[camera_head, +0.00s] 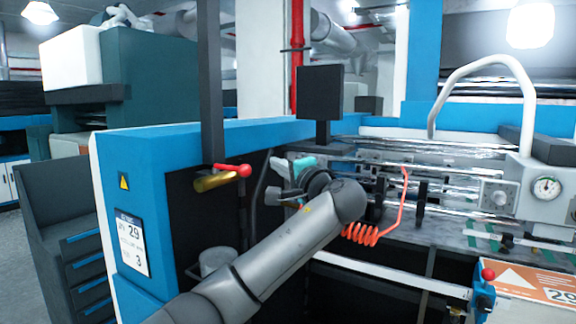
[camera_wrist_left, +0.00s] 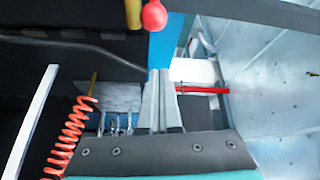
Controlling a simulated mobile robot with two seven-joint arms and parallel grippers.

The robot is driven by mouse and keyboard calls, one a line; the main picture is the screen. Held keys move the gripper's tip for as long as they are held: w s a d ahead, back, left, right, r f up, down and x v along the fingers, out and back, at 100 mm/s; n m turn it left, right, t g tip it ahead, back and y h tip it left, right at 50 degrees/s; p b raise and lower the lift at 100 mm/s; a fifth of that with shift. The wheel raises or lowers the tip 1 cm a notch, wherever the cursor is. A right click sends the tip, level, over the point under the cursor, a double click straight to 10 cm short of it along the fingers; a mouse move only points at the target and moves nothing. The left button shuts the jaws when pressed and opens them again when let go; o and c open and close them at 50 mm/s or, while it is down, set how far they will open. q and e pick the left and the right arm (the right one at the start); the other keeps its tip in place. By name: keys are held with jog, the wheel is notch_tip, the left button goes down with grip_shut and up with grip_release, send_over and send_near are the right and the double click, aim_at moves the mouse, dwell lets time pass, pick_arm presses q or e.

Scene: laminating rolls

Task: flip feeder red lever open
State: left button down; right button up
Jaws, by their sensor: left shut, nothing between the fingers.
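The red lever (camera_head: 232,169), with a round red knob, sticks out from a brass-coloured cylinder on the black side of the blue-framed machine. Its red knob (camera_wrist_left: 153,16) also shows at the top of the left wrist view. My left gripper (camera_head: 277,168) is to the right of the lever in the head view, apart from it. In the left wrist view its two grey fingers (camera_wrist_left: 160,75) are together and empty, pointing toward the blue frame below the knob. My grey arm hides part of the machine behind it. My right gripper is not in view.
A dark post (camera_head: 211,80) rises just behind the lever. An orange coiled hose (camera_head: 365,234) hangs right of my arm. Another red knob (camera_head: 488,273) sits on a blue block at lower right. A grey cup-like container (camera_head: 216,261) is below the lever.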

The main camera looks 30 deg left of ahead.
aim_at(231, 168)
pick_arm(q)
jog(key=shift+s+a+f+p, duration=0.2)
jog(key=shift+s+a+p, duration=0.35)
jog(key=shift+a, duration=0.3)
jog(key=shift+s+a+f+p, duration=0.15)
jog(key=shift+s+a+p, duration=0.3)
jog(key=shift+a, duration=0.4)
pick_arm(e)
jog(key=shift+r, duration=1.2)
pick_arm(q)
jog(key=shift+s+a, duration=0.1)
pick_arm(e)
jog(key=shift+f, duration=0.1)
